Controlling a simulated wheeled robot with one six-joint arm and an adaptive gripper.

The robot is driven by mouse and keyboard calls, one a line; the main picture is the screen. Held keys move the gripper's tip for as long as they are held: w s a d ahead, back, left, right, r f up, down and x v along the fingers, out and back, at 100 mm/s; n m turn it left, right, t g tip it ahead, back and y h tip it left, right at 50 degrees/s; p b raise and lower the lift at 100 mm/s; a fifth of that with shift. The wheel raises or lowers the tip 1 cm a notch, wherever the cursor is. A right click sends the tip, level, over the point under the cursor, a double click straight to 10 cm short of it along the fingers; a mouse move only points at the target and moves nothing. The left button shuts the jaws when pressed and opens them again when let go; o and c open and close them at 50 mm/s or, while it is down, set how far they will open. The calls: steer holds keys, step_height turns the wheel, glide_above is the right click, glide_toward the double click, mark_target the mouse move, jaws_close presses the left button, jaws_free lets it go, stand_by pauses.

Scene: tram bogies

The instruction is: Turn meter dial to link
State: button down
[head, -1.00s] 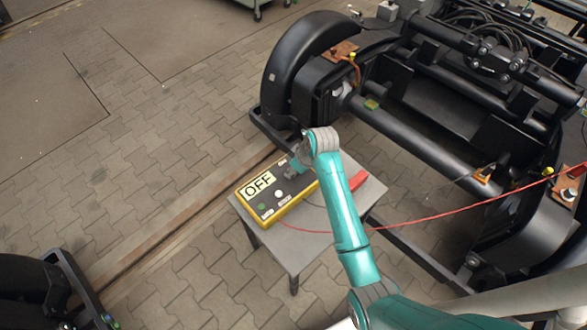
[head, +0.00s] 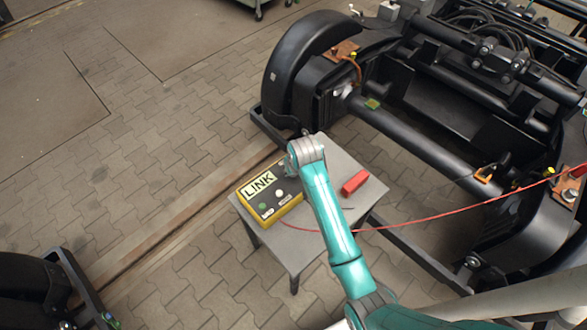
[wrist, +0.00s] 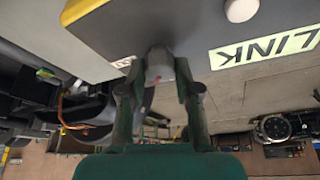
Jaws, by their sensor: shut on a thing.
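The yellow-edged meter (head: 285,213) lies on a small grey table (head: 335,160), and its display (head: 259,185) reads LINK. In the wrist view the meter (wrist: 110,35) fills the top, with the same LINK display (wrist: 265,48) at right. My gripper (wrist: 158,80) is shut on the grey dial (wrist: 159,62), one finger on each side of it. A green button (head: 263,206) and a white button (head: 279,194) show on the meter.
A red block (head: 355,182) lies on the table to the right of my wrist. A red cable (head: 430,219) runs from the table towards the right edge. A large black bogie (head: 420,130) stands behind and right. Paved floor (head: 150,180) is clear at left.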

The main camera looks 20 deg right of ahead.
stand_by(0.4)
steer(key=c, duration=0.8)
jaws_free()
steer(key=shift+r, duration=0.1)
steer(key=v, duration=1.1)
steer(key=shift+r, duration=0.4)
steer(key=shift+s, duration=0.1)
